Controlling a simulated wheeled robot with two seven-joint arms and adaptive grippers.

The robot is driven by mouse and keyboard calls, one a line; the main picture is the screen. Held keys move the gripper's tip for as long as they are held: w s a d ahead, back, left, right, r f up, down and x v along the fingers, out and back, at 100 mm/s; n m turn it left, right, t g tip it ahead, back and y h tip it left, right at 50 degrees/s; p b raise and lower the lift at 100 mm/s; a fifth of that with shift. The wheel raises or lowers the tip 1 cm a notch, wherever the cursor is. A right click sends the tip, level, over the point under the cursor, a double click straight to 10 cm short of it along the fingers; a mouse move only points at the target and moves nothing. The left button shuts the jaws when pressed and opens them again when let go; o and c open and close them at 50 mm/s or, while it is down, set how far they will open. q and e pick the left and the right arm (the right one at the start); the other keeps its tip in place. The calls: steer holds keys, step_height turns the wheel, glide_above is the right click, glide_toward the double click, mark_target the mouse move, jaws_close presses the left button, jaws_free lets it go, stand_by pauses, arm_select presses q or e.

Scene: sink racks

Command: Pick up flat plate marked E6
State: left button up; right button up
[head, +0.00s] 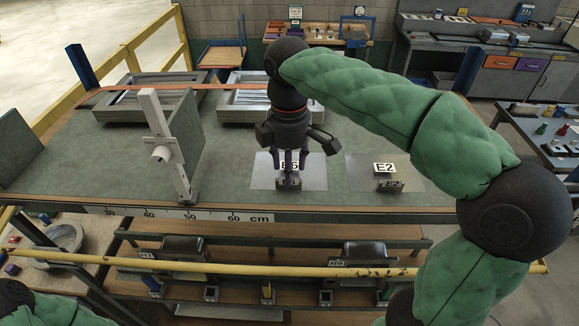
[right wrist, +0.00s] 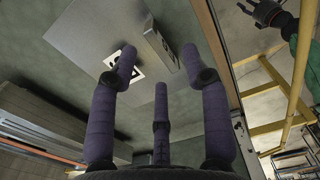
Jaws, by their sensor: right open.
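The flat plate marked E6 (head: 288,183) is a small grey piece with a label on its face, near the front of the workbench. In the right wrist view, a grey plate (right wrist: 158,50) stands on edge on a pale sheet, beside a white label card. My right gripper (head: 290,160) points down over the E6 spot, and its fingers partly cover the card there. In the right wrist view its fingers (right wrist: 165,75) are spread, with nothing held; contact with the plate cannot be told. My left gripper (right wrist: 268,12) shows small at the top right of that view.
A similar plate marked E2 (head: 390,186) stands to the right with its E2 card (head: 384,168). A grey upright post (head: 165,145) with a panel stands left of my gripper. Two metal trays (head: 150,95) lie behind. A ruler strip (head: 180,213) runs along the front edge.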

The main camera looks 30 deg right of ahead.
steer(key=shift+f, duration=0.9)
jaws_close()
steer(key=shift+r, duration=0.1)
